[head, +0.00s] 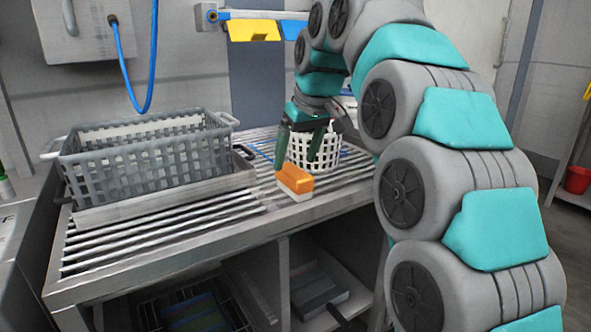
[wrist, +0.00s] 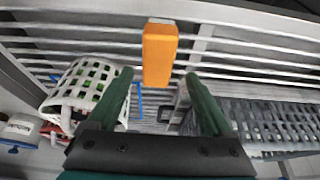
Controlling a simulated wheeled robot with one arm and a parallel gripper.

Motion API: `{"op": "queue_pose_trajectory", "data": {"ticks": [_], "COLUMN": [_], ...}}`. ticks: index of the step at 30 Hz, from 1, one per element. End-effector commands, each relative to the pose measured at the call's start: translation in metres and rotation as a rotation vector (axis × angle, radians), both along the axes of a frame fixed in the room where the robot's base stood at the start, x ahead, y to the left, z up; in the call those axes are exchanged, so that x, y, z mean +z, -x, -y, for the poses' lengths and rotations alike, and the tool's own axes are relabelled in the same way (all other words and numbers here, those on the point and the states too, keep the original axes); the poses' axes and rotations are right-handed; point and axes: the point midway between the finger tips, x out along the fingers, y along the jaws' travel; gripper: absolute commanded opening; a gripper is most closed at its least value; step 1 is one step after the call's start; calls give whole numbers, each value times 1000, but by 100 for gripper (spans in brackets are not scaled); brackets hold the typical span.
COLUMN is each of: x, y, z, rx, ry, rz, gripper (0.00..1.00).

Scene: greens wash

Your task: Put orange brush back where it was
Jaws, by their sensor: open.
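The orange brush (head: 294,180) lies on the slatted metal table, near its front edge, with a pale underside showing. My gripper (head: 301,150) is above the table, behind the brush in the head view, with its fingers pointing down. In the wrist view the brush (wrist: 160,52) is beyond the open fingertips of my gripper (wrist: 158,77), roughly centred between them. The fingers look empty. I cannot tell from these frames whether they touch the brush.
A white perforated basket (head: 327,150) stands on the table just behind my gripper. A grey crate (head: 147,158) sits in a metal tray (head: 165,203) at the left. A blue hose (head: 137,105) hangs at the back wall. The front-left slats (head: 130,255) are bare.

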Motion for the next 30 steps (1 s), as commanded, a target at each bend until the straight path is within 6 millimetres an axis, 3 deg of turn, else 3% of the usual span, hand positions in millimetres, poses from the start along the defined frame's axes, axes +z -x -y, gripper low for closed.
{"op": "queue_pose_trajectory", "data": {"ticks": [6, 19, 25, 30], "x": [21, 27, 16, -12], "y": [6, 11, 24, 57], "z": [3, 5, 17, 40], "rx": [0, -1, -29, -89], "ry": [0, 1, 9, 28], "rz": [2, -2, -34, -102], "gripper": [84, 84, 84, 84]}}
